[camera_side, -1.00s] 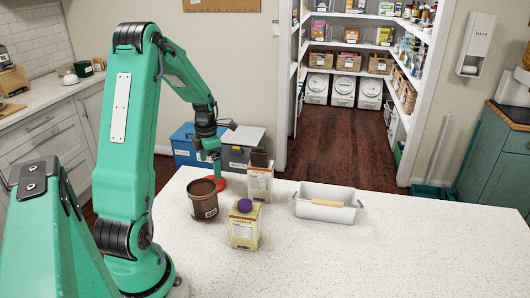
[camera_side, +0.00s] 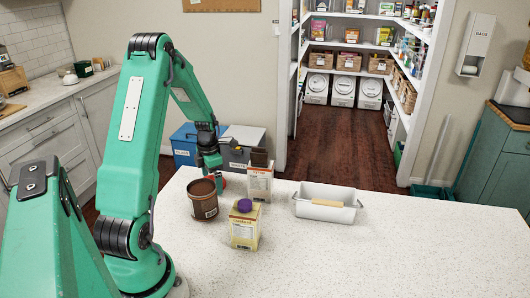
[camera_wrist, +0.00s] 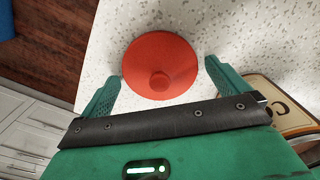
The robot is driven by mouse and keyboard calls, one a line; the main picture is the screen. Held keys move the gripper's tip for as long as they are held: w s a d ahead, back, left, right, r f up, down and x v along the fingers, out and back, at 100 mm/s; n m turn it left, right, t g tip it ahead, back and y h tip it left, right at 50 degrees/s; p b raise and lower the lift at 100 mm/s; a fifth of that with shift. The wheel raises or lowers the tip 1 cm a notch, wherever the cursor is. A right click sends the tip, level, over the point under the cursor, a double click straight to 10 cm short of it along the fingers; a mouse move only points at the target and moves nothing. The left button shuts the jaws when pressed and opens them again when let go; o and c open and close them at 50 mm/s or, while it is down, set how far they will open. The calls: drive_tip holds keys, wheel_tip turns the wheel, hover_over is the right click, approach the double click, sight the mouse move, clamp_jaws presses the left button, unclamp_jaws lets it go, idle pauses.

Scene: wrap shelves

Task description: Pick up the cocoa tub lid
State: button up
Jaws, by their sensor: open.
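The cocoa tub lid, a round red disc with a small knob, lies on the speckled worktop in the wrist view (camera_wrist: 160,58). In the side view only a bit of its red edge (camera_side: 225,182) shows behind the brown tub. My gripper (camera_wrist: 163,86) is open and empty, with one green finger on each side of the lid's near part. In the side view my gripper (camera_side: 212,171) is low over the lid, its fingertips partly hidden. The open brown tub (camera_side: 203,203) stands upright just in front of it.
A carton with a dark top (camera_side: 259,182) stands close right of my gripper. A yellow carton with a purple cap (camera_side: 244,229) stands nearer the camera. The worktop's right side is clear.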

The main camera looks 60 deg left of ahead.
sight(211, 177)
idle(0.4)
drive_tip(key=c, duration=0.8)
drive_tip(key=shift+r, duration=0.1)
drive_tip(key=shift+r, duration=4.9)
drive_tip(key=shift+n, duration=0.4)
drive_tip(key=shift+s+d+r, duration=1.15)
drive_tip(key=shift+s+d, duration=0.05)
drive_tip(key=shift+d, duration=0.7)
drive_tip(key=shift+s+d+r, duration=1.2)
drive_tip(key=shift+s+d, duration=0.05)
drive_tip(key=shift+d, duration=0.65)
drive_tip(key=shift+s+d+r, duration=1.15)
drive_tip(key=shift+s+d, duration=0.05)
drive_tip(key=shift+d, duration=0.7)
